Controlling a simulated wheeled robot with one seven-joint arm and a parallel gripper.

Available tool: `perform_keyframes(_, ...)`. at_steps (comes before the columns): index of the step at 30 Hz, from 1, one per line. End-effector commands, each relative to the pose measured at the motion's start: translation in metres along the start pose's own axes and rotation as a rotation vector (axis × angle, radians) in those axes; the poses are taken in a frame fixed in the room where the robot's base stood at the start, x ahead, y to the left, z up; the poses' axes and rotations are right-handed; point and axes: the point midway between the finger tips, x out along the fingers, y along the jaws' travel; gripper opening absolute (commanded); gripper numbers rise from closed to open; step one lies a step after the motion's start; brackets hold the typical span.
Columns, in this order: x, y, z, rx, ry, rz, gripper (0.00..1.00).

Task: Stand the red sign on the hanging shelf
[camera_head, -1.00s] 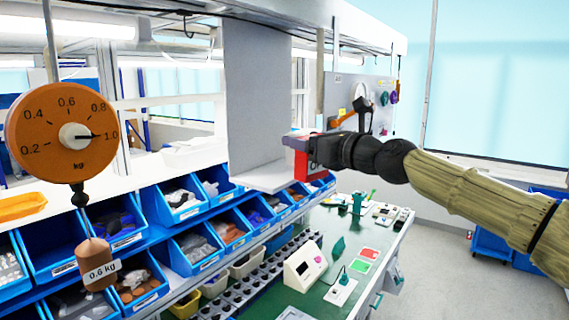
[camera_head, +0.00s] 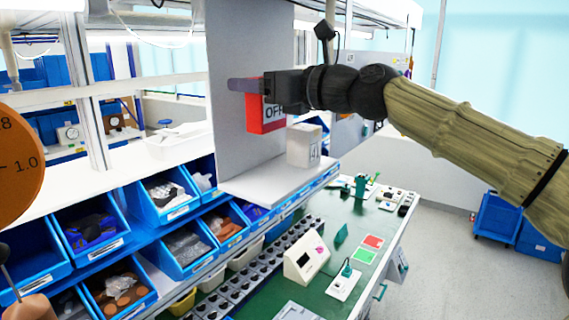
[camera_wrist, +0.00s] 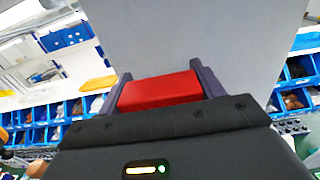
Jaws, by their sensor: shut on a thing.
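The hanging shelf (camera_head: 245,187) is a pale board with a tall grey back panel. In the wrist view the red sign (camera_wrist: 160,91) sits between the two fingers of my gripper (camera_wrist: 160,85), with the grey panel beyond.
A white box (camera_head: 303,146) with a label stands on the shelf's right end. Blue bins (camera_head: 90,230) line the rack at left. An orange dial scale (camera_head: 18,160) hangs at the left edge. The shelf board left of the box is clear.

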Motion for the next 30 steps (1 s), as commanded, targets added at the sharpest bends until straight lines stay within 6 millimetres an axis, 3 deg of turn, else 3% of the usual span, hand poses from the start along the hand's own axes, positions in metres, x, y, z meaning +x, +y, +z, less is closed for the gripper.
perform_keyframes(11,-0.004,-0.006,-0.002,0.001,0.000,-0.013,0.43)
perform_keyframes(22,-0.002,-0.002,-0.050,0.002,0.001,-0.003,0.43)
perform_keyframes(30,-0.001,-0.002,-0.058,-0.001,0.000,-0.006,0.43)
